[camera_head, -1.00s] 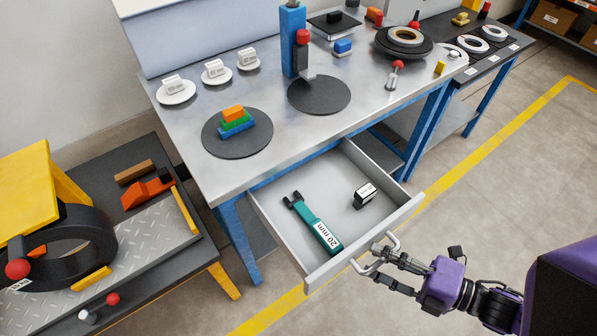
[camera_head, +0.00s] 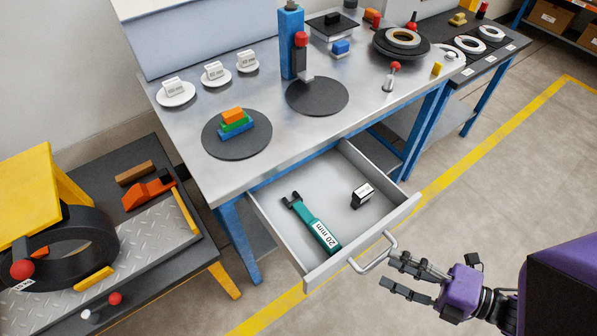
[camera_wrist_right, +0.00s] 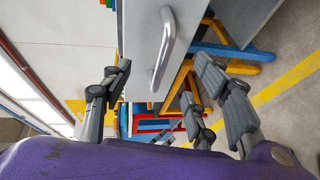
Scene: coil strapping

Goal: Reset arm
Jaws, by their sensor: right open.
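My right gripper (camera_head: 390,270) is open and empty, just right of the handle (camera_head: 374,254) of the pulled-out drawer (camera_head: 355,238). In the right wrist view, the gripper (camera_wrist_right: 160,95) has its fingers spread wide, with the metal handle (camera_wrist_right: 163,50) ahead of them and apart from them. The drawer stands open under the steel bench (camera_head: 280,135). It holds a teal wrench marked 20 mm (camera_head: 314,225) and a small black-and-white box (camera_head: 362,195). My left gripper is not in view.
Stacked colored blocks (camera_head: 232,122) sit on a dark round mat on the bench. A low table at the left holds a black coil (camera_head: 75,245). The floor (camera_head: 480,205) right of the drawer is clear. A yellow line crosses it.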

